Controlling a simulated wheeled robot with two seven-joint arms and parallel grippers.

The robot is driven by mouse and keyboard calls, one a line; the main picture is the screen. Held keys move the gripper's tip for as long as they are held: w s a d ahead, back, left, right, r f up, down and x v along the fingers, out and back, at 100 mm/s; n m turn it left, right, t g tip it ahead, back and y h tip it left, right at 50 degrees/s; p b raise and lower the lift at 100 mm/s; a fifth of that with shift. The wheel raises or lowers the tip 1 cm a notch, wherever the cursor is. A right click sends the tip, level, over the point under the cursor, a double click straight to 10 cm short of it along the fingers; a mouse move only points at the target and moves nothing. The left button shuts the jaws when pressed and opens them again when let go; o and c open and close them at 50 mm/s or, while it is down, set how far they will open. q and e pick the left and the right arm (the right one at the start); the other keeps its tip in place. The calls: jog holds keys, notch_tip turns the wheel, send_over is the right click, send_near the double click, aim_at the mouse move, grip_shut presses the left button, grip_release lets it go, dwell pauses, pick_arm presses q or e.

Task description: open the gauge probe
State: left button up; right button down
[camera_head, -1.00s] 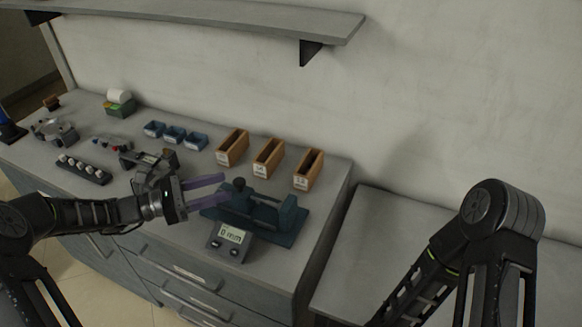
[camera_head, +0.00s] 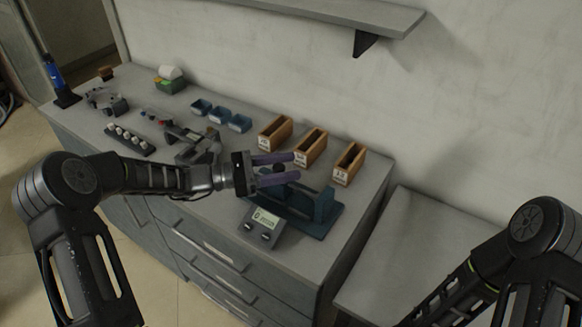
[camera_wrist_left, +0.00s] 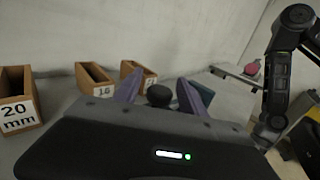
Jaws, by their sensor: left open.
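The gauge is a dark teal device (camera_head: 324,205) on the counter, with a grey display box (camera_head: 263,222) in front that reads 0 mm. Its probe has a round black knob (camera_head: 279,168), which also shows in the left wrist view (camera_wrist_left: 159,95). My left gripper (camera_head: 298,165) has purple fingers, open, with one on each side of the knob. In the left wrist view the knob sits between the fingers (camera_wrist_left: 160,84), with gaps visible. The probe's lower part is hidden by the fingers. My right arm is at the lower right; its gripper is out of frame.
Three wooden bins (camera_head: 311,146) with size labels stand behind the gauge; one reads 20 mm in the wrist view (camera_wrist_left: 17,112). Small blue bins (camera_head: 220,115) and a metal fixture (camera_head: 190,145) lie to the left. A lower table (camera_head: 410,240) is at right.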

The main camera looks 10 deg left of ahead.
pick_arm(q)
jog(key=shift+w+d, duration=0.3)
jog(key=shift+d, duration=0.3)
grip_shut()
dwell(1.1)
